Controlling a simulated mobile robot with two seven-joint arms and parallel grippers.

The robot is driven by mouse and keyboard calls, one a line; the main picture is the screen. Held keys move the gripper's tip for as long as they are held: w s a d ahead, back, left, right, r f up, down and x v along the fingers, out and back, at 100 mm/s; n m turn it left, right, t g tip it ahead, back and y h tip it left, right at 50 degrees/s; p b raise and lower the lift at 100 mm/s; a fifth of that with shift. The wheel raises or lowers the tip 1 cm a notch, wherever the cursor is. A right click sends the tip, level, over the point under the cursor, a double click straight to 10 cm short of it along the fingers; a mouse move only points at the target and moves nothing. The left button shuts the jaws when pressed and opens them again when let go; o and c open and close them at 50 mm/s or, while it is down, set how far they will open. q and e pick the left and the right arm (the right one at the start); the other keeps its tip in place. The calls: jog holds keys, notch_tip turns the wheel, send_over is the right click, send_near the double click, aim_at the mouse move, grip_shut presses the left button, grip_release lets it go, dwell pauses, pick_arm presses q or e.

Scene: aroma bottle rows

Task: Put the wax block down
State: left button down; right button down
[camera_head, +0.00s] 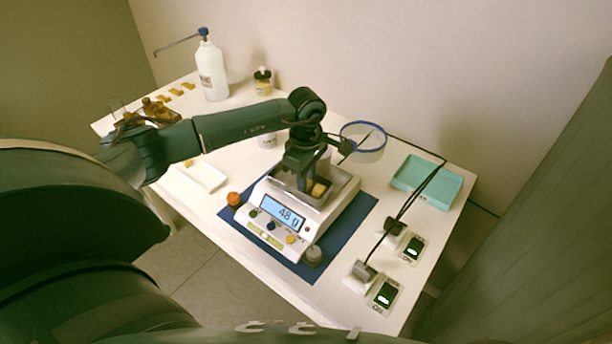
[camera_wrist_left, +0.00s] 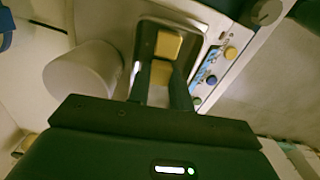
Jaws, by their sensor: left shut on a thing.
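My left gripper (camera_head: 300,184) reaches down into the metal pan (camera_head: 342,192) on the white scale (camera_head: 283,227). It is shut on a yellow wax block (camera_wrist_left: 159,84), which shows between the fingers in the left wrist view. Another yellow wax block (camera_head: 318,189) lies in the pan beside the fingers; it also shows in the left wrist view (camera_wrist_left: 168,45). The blue scale display (camera_head: 284,213) seems to read 48 g. I cannot tell whether the held block touches the pan floor. My right gripper is not in view.
The scale stands on a blue mat (camera_head: 350,228). A grey cylinder (camera_wrist_left: 84,78) stands close beside the gripper. A teal tray (camera_head: 427,182), two switches (camera_head: 386,294) and cables are to the right. A white bottle (camera_head: 212,72) and small yellow pieces (camera_head: 176,92) are at the back left.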

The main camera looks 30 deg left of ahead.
pick_arm(q)
jog(key=shift+f, duration=0.1)
jog(key=c, duration=1.7)
grip_release()
jog(key=shift+f, duration=0.1)
jog(key=shift+o, duration=0.8)
